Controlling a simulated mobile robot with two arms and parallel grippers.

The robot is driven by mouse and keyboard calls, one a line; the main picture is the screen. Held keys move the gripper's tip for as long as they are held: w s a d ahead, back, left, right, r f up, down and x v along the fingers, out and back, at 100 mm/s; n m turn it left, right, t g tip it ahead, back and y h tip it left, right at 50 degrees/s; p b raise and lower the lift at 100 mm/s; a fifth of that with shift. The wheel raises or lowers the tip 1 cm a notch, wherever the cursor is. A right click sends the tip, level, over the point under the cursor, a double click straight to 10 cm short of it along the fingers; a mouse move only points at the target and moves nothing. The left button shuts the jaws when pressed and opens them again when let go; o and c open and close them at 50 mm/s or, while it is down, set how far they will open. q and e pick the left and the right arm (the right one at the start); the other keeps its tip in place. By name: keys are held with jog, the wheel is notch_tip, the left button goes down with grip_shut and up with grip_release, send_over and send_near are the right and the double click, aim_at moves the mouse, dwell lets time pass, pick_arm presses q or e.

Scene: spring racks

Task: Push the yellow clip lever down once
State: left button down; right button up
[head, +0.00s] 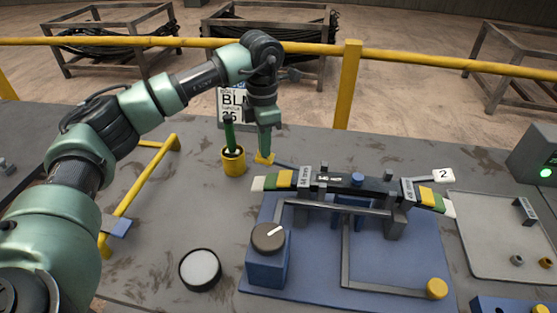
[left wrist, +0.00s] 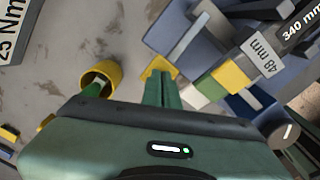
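The yellow clip lever (head: 264,159) shows as a small yellow pad left of the spring rack, with a thin dark bar running right from it. Its pad also shows in the left wrist view (left wrist: 158,66). My left gripper (head: 265,150) points down right over the pad. Its green fingers (left wrist: 158,88) are together with nothing seen between them, and the tips overlap the pad's near edge. I cannot tell whether they touch it. My right gripper is in neither view.
A yellow pot (head: 233,160) stands close left of the gripper. A dial (head: 268,237), a round white-topped disc (head: 200,269) and a grey tray (head: 485,235) are nearby.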

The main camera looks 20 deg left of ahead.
pick_arm(q)
jog(key=shift+f+b, duration=1.05)
jog(key=shift+f, duration=0.85)
jog(key=shift+d+r+p, duration=0.1)
jog(key=shift+r+p, duration=1.75)
jog(key=shift+r, duration=0.7)
jog(key=shift+r+p, duration=1.65)
jog(key=shift+r, duration=0.95)
